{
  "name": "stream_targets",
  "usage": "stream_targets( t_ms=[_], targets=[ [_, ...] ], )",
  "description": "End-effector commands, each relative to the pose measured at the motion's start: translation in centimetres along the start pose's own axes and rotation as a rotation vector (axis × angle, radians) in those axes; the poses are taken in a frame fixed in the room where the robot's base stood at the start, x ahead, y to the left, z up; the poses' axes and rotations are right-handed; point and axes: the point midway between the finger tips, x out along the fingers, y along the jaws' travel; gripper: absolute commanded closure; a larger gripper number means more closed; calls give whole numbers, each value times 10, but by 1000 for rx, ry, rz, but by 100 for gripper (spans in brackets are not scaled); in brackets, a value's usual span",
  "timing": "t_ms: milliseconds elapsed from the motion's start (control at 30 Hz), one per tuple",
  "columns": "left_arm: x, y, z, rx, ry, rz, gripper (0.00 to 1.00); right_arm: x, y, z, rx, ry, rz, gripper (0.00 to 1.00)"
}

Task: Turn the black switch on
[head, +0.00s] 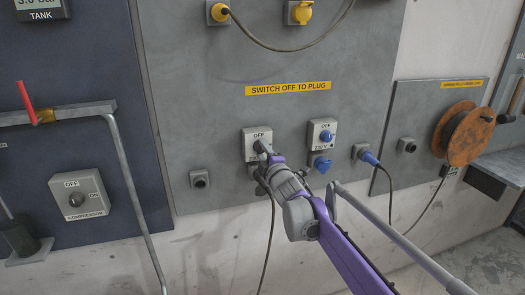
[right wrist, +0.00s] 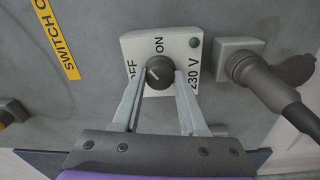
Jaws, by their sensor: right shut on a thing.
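The black switch is a round knob (right wrist: 160,72) on a light box (right wrist: 190,45) marked OFF, ON and 230 V. In the head view the same box (head: 250,135) is on the grey wall panel, with its knob mostly hidden by my gripper. My left gripper is not in view.
A black plug (right wrist: 268,85) sits in a socket beside the box, with its cable hanging down. A compressor switch (head: 78,199) and a red-handled pipe valve (head: 27,100) are at left.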

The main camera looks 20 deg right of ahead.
Motion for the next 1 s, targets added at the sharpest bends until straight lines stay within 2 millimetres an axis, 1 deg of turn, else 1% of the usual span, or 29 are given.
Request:
stream_targets(
  t_ms=[200,500,733,1000],
  targets=[
    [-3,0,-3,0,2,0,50,0,2,0,204,-5,9,100],
    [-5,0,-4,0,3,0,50,0,2,0,443,-13,17,100],
    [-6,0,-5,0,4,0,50,0,2,0,561,-16,21,100],
    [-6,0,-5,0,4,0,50,0,2,0,621,-18,23,100]
  ],
)
